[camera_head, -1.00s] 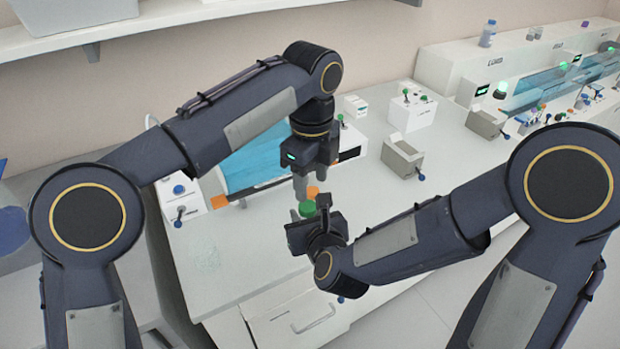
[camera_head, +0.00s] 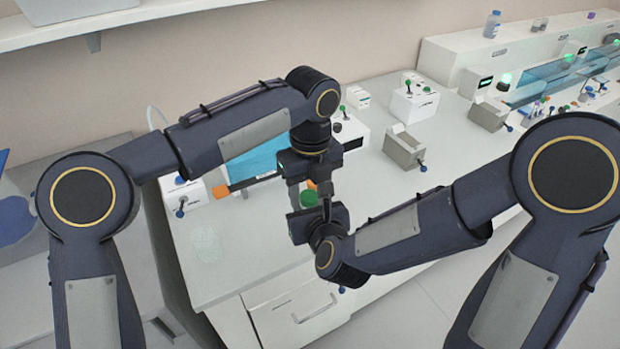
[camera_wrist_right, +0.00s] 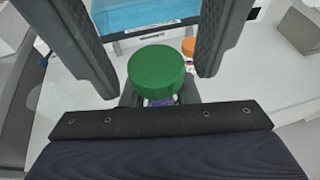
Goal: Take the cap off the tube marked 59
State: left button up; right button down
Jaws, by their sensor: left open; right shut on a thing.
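A tube with a green cap (camera_head: 309,198) stands up between my two grippers; the cap also shows large in the right wrist view (camera_wrist_right: 156,72). My right gripper (camera_wrist_right: 160,98) is shut on the tube just below the cap. Only a small purplish bit of the tube shows under the cap. My left gripper (camera_head: 309,186) is open above it, and its two dark fingers stand on either side of the cap, with gaps visible in the right wrist view. The tube's marking cannot be read.
Below is the white bench (camera_head: 235,265). A blue panel (camera_head: 250,165) with an orange piece (camera_head: 221,191) lies behind my left gripper. Another grey box (camera_head: 488,115) is farther right.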

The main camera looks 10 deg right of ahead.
pick_arm(q)
jog(key=shift+f, duration=0.1)
jog(key=c, duration=1)
jog(key=n, duration=0.3)
jog(key=o, duration=1.1)
